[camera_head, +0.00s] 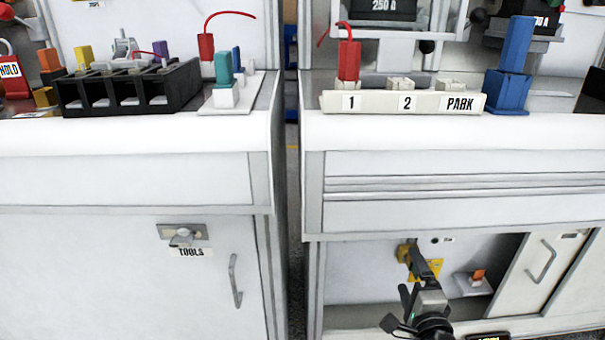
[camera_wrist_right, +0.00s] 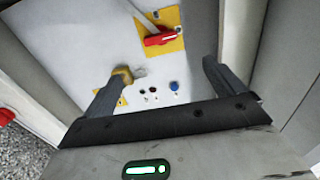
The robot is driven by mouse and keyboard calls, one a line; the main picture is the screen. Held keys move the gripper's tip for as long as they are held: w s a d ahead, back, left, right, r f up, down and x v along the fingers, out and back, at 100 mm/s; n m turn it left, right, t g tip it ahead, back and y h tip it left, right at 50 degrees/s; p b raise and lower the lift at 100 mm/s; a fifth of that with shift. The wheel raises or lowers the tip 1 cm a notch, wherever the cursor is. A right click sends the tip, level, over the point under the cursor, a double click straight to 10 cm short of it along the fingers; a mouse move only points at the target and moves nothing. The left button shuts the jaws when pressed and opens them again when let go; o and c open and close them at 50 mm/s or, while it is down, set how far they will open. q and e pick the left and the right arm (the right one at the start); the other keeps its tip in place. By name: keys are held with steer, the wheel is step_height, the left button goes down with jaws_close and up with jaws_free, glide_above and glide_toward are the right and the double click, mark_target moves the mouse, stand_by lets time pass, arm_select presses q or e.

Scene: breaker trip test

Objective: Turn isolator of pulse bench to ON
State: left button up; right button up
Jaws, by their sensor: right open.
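The isolator is a red handle (camera_wrist_right: 160,39) on a yellow plate, on a white panel (camera_wrist_right: 75,45) inside the open lower compartment of the right bench. The handle lies slanted in the wrist view; I cannot read its position marks. My right gripper (camera_head: 411,270) reaches into this compartment and partly hides the yellow plate (camera_head: 434,267) in the head view. In the wrist view the right gripper (camera_wrist_right: 163,70) is open, its fingers apart and short of the red handle. A brownish-yellow piece (camera_wrist_right: 122,75) shows at the left fingertip; I cannot tell whether they touch. My left gripper is not in view.
A blue button (camera_wrist_right: 174,86) and small dark sockets sit below the isolator. An orange block on a white base (camera_head: 477,282) stands right of my gripper. The sliding door (camera_head: 535,275) bounds the opening. A holder (camera_head: 380,103) marked 1, 2, PARK is on top.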

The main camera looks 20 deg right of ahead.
steer(key=s+a+n+g+y, duration=0.3)
steer(key=s+a+n+y, duration=0.3)
steer(key=a+n, duration=0.6)
steer(key=s+a+n+g+y, duration=0.35)
steer(key=s+a+n, duration=0.55)
steer(key=a, duration=0.4)
arm_select(q)
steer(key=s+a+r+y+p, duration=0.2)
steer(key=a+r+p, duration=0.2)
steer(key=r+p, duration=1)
steer(key=p, duration=0.6)
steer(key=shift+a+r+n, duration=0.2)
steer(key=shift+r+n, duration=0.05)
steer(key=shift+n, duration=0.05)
arm_select(e)
steer(key=s+d+r+n+h, duration=0.1)
steer(key=d+r, duration=0.1)
steer(key=r, duration=0.5)
steer(key=d+r+n+h, duration=0.1)
steer(key=r, duration=0.6)
steer(key=shift+s+d+r, duration=0.35)
steer(key=shift+s, duration=0.05)
